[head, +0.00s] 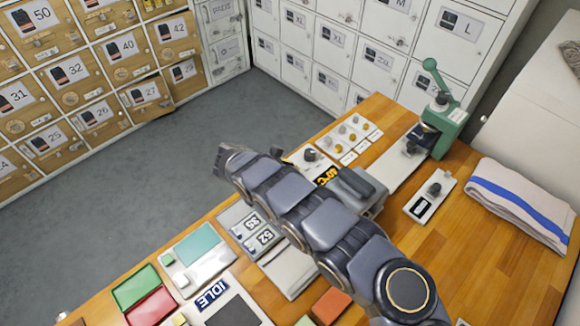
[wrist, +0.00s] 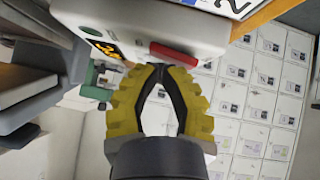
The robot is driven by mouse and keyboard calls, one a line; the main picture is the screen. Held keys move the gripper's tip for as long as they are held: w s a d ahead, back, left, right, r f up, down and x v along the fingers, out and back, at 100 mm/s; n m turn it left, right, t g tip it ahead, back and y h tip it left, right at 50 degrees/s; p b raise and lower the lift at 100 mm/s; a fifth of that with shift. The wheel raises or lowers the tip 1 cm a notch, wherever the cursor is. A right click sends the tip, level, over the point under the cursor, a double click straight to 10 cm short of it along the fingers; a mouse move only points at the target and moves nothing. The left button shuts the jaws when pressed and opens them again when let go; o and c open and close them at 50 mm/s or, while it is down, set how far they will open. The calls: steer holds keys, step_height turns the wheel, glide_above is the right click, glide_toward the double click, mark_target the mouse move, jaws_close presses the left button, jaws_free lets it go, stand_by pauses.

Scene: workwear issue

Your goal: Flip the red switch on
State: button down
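The red switch (wrist: 173,54) is a long red piece on the face of a white box (wrist: 140,22) in the wrist view. An orange lit display (wrist: 104,48) is on the same face, to its left. My gripper (wrist: 158,68) has yellow ribbed fingers with dark inner pads. Its tips are together with nothing visible between them, just below the red switch in the picture. I cannot tell whether they touch it. In the head view, the orange display (head: 326,176) shows beside my arm; the arm appears to hide the red switch, and my gripper is not visible there.
A green press (head: 444,120), a small device with a knob (head: 431,196) and a folded striped towel (head: 520,204) are on the wooden table (head: 420,262). Green and red trays (head: 136,286) lie front left. Lockers (head: 330,50) line the back, with grey floor before them.

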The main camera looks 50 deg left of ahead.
steer(key=shift+r, duration=0.5)
steer(key=r, duration=0.3)
steer(key=shift+s+d+r, duration=0.2)
steer(key=shift+d+r, duration=0.1)
steer(key=shift+r, duration=0.1)
steer(key=d+v, duration=0.1)
steer(key=v, duration=0.8)
steer(key=shift+d, duration=0.35)
